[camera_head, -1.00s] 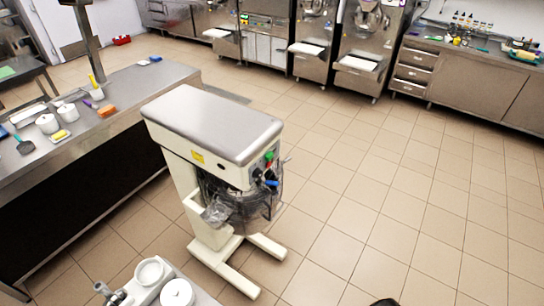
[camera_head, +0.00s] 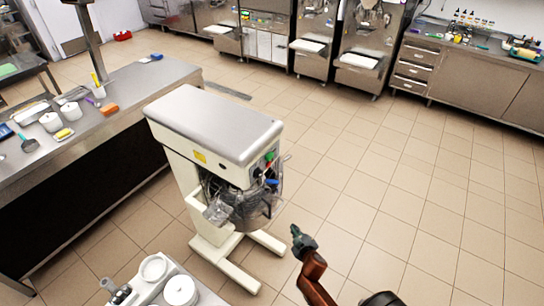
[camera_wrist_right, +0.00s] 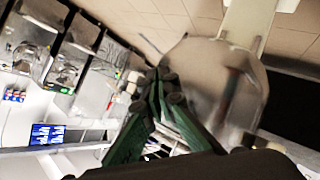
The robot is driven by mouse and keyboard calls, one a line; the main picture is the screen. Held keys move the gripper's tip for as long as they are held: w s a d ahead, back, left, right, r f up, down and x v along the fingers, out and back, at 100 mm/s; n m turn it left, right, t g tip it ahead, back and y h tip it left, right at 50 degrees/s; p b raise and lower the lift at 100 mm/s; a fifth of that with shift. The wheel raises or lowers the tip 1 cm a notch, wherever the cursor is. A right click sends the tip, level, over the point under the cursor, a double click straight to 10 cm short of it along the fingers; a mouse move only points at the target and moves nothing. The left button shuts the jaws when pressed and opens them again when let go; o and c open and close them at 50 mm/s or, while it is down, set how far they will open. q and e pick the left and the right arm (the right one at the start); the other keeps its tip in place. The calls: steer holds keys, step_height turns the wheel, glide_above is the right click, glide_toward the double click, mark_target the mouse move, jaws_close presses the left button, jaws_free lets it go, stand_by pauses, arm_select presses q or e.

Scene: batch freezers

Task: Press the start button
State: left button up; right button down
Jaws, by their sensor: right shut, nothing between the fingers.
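A cream floor-standing mixer (camera_head: 210,125) with a grey top stands in the middle of the head view. On its front right edge is a green button (camera_head: 269,156), with a blue-tipped part (camera_head: 272,182) lower down. The buttons are small, and no label is readable. The mixer's bowl (camera_head: 238,208) hangs below the head. My right gripper (camera_head: 296,230) is shut and empty, to the right of and below the buttons, apart from the mixer. Its green fingers also show in the right wrist view (camera_wrist_right: 160,78), with a blurred round bowl (camera_wrist_right: 205,80) beyond them. My left gripper is out of view.
A steel counter (camera_head: 150,85) with pots and utensils runs along the left. A white cart (camera_head: 205,298) with containers stands at the bottom. Batch freezers (camera_head: 375,40) line the back wall. The tiled floor right of the mixer is clear.

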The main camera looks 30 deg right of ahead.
mark_target(269, 156)
steer(key=w+d+r+t+h+p, duration=0.1)
steer(key=r+t, duration=0.1)
steer(key=r, duration=1.5)
steer(key=w+d+r+n+t+h+p, duration=0.1)
steer(key=w+r+t+h, duration=0.1)
steer(key=r, duration=1.4)
steer(key=shift+w+r+t, duration=0.2)
steer(key=shift+r+t, duration=0.2)
steer(key=shift+t, duration=0.4)
steer(key=shift+w, duration=0.1)
steer(key=w+a, duration=0.3)
steer(key=w, duration=0.5)
steer(key=shift+a, duration=0.15)
steer(key=shift+w, duration=0.15)
steer(key=shift+w+a+b, duration=0.15)
steer(key=shift+w+b, duration=0.05)
steer(key=shift+b, duration=0.1)
